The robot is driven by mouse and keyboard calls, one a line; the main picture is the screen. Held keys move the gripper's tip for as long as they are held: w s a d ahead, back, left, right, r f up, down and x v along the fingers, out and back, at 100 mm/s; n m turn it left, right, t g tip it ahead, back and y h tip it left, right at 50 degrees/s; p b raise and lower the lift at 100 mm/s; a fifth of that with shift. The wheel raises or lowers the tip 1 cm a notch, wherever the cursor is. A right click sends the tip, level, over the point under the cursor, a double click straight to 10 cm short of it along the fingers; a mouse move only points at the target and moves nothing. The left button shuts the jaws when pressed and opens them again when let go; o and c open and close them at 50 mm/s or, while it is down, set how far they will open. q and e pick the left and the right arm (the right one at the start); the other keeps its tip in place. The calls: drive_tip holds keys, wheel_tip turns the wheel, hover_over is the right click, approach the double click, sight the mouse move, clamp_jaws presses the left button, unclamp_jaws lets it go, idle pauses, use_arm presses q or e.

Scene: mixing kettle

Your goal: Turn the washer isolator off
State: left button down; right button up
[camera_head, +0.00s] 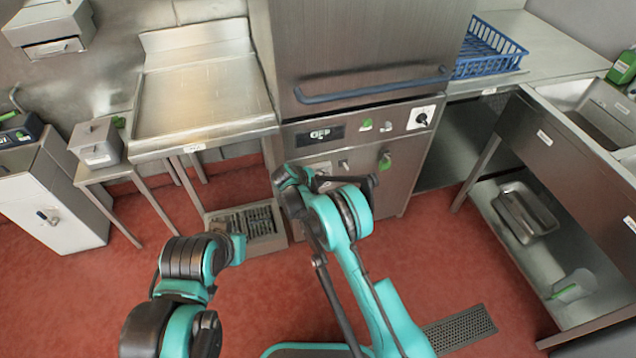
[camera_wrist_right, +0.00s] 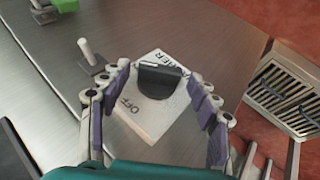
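The washer isolator is a white plate (camera_wrist_right: 143,119) with a black knob (camera_wrist_right: 160,82) in the right wrist view. Its lettering reads OFF at one edge, and part of the word washer shows at the far edge. In the head view its plate (camera_head: 318,169) shows on the washer's lower front panel, partly hidden by my right arm. My right gripper (camera_wrist_right: 157,75) is open, its two fingers on either side of the knob, with gaps visible; contact is not clear. My left arm is at lower left in the head view; its gripper fingers do not show.
The steel washer (camera_head: 365,45) has a blue handle bar. A similar knob plate (camera_head: 421,118) is higher up at right. A lever (camera_wrist_right: 92,55) stands beside the isolator. A floor drain box (camera_head: 247,222) lies below. Red floor (camera_head: 430,255) is open at right.

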drive_tip(key=v, duration=1.2)
